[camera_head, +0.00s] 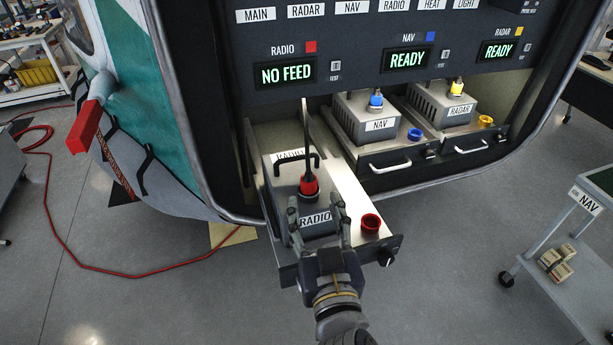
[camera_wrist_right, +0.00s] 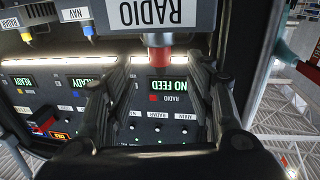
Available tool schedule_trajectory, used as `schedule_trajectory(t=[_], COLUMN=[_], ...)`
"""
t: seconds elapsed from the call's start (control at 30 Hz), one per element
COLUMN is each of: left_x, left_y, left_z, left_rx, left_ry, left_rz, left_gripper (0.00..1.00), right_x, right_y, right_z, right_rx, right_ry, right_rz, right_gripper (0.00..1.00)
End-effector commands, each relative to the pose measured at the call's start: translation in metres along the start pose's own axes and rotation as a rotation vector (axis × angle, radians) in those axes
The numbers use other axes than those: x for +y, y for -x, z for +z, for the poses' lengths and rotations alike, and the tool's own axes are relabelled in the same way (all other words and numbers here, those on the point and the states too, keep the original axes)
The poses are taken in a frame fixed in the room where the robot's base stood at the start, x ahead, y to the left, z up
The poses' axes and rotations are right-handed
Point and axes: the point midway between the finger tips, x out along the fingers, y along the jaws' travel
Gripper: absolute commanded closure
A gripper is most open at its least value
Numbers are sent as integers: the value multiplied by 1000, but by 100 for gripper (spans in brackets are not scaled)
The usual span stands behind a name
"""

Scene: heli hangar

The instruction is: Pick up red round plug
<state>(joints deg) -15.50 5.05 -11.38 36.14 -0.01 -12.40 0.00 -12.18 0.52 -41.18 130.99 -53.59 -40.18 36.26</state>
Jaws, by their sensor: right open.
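The red round plug (camera_head: 309,187) sits on top of the grey RADIO box (camera_head: 284,178), with a black cable rising from it. My right gripper (camera_head: 319,212) is open at the front of the box, its fingers apart just in front of and below the plug. In the right wrist view, the open fingers (camera_wrist_right: 152,85) stand on either side of a red round part (camera_wrist_right: 158,62) under the upside-down RADIO label; contact cannot be told. A separate red ring-shaped socket (camera_head: 371,223) is on the pulled-out tray (camera_head: 349,198). My left gripper is out of view.
The NAV box (camera_head: 369,119) with a blue plug and the RADAR box (camera_head: 447,101) with a yellow plug stand to the right on their trays. The panel display (camera_head: 286,73) above reads NO FEED. A cart (camera_head: 570,225) stands at the right. A red hose lies on the floor.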

Motion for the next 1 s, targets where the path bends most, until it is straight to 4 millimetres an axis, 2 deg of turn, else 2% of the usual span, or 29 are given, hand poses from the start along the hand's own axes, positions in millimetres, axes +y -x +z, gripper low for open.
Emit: schedule_trajectory(t=[0.13, 0.23, 0.33, 0.47, 0.57, 0.7, 0.83, 1.0], left_x=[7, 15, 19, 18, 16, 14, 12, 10], left_y=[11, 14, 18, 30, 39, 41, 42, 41], left_z=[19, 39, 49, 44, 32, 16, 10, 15], left_rx=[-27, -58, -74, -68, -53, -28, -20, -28], left_ry=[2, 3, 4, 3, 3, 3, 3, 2], left_rz=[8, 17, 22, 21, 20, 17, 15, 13], left_gripper=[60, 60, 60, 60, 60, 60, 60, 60], right_x=[0, 0, 0, 0, 0, 0, 0, 0], right_y=[-22, -29, -35, -50, -64, -79, -84, -84], right_z=[-3, -2, -3, -9, -12, -8, -6, -5], right_rx=[1, -1, -1, -1, -1, -1, -2, -3], right_ry=[2, 1, 1, 3, 3, 2, 1, 0], right_rz=[0, 1, 0, 1, 1, 0, 1, 1], right_gripper=[51, 51, 51, 51, 51, 51, 51, 51])
